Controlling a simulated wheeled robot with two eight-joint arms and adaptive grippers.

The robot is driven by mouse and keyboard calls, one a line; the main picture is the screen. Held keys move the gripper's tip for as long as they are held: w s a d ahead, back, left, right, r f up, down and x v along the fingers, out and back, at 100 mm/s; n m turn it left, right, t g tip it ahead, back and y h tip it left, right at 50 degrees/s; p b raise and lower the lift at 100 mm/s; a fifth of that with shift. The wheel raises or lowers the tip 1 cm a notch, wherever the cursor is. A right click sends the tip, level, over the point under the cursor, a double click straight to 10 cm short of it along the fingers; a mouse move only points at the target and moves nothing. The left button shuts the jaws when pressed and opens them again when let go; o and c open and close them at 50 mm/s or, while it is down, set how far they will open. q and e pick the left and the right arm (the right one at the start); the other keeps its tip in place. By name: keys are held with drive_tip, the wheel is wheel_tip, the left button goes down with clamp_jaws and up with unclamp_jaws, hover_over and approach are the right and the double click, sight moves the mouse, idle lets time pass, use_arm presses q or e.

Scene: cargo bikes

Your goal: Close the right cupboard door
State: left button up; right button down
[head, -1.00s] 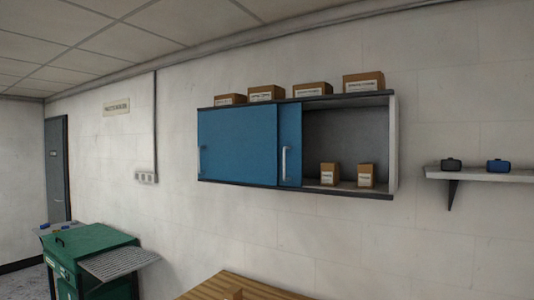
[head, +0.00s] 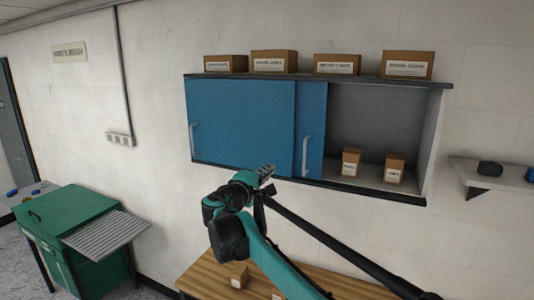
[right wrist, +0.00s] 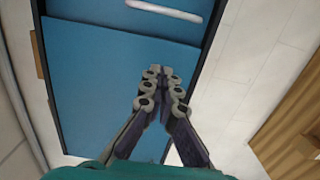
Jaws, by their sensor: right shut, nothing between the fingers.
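The wall cupboard has two blue sliding doors. The right door (head: 316,112) is slid left, mostly behind the left door (head: 240,122), so the right part of the cupboard stands open. The right door's white upright handle (head: 306,156) shows near the left door's edge; a white handle also shows at the top of the right wrist view (right wrist: 165,11). My right gripper (head: 268,171) is shut and empty, in front of the cupboard's lower edge, left of that handle. Its fingertips (right wrist: 162,72) appear over the left door in the right wrist view. My left gripper is not in view.
Two small boxes (head: 351,162) stand inside the open part. Several cardboard boxes (head: 273,62) stand on top. A wooden table (head: 205,272) with a box is below. A shelf (head: 500,172) is on the right, a green cabinet (head: 75,225) on the left.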

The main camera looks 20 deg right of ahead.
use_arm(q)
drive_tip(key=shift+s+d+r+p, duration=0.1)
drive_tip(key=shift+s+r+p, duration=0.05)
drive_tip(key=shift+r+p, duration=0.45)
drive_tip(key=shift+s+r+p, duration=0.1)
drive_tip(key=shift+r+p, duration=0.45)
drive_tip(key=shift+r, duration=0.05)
use_arm(e)
drive_tip(key=w+d, duration=0.2)
drive_tip(key=d, duration=0.9)
drive_tip(key=shift+w, duration=0.35)
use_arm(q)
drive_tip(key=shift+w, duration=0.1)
use_arm(e)
drive_tip(key=shift+w+d, duration=0.1)
drive_tip(key=shift+w, duration=0.05)
